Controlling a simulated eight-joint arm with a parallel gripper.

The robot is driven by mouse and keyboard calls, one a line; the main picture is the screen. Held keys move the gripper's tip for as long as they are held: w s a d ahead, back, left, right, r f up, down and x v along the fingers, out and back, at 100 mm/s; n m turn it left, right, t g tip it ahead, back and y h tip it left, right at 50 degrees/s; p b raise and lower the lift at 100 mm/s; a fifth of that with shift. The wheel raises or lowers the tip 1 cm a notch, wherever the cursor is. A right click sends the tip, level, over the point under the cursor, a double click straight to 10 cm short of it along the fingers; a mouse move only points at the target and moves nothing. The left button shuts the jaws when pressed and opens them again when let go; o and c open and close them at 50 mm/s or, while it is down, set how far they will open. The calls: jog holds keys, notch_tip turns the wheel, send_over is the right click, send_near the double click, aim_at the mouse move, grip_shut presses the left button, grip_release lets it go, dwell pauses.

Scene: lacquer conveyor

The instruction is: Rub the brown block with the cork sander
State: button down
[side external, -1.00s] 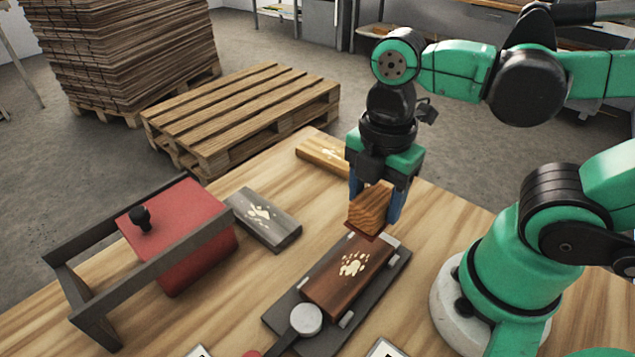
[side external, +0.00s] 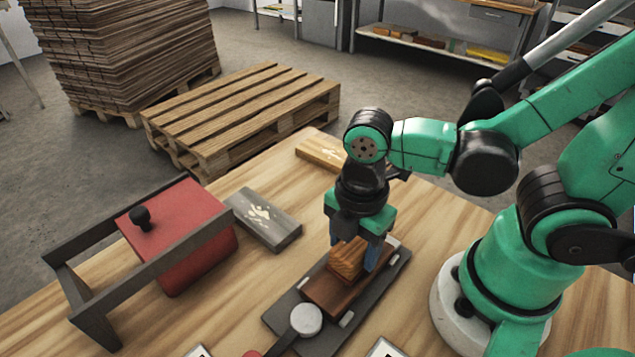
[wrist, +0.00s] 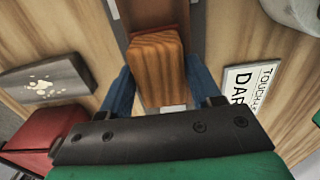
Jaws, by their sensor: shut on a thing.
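My gripper (side external: 357,250) is shut on the cork sander (side external: 346,259), a wood-grained brown block, with blue fingers on both sides of it. In the wrist view the sander (wrist: 157,68) sits between the fingers. The brown block (side external: 333,296) lies in a dark clamp tray (side external: 281,319) on the table. The sander is over the block's upper part and appears to rest on it, though exact contact is hard to see. It hides the pale marks on the block's top.
A grey block (side external: 264,219) with pale marks and a light wood block (side external: 322,153) lie behind. A red box (side external: 185,235) in a dark frame stands at left. A round metal knob (side external: 306,319) is at the tray's near end. White label cards lie at the front edge.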

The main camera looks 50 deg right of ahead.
aim_at(332, 284)
jog(key=shift+a+f, duration=0.1)
jog(key=shift+a, duration=1.85)
jog(key=shift+a+f, duration=0.1)
jog(key=shift+a, duration=0.05)
jog(key=shift+d+r, duration=0.2)
jog(key=shift+d, duration=0.3)
jog(key=shift+d+f, duration=0.15)
jog(key=shift+d, duration=2.9)
jog(key=shift+d+r, duration=0.2)
jog(key=shift+d, duration=0.05)
notch_tip(332, 284, up, 8)
jog(key=shift+s, duration=0.15)
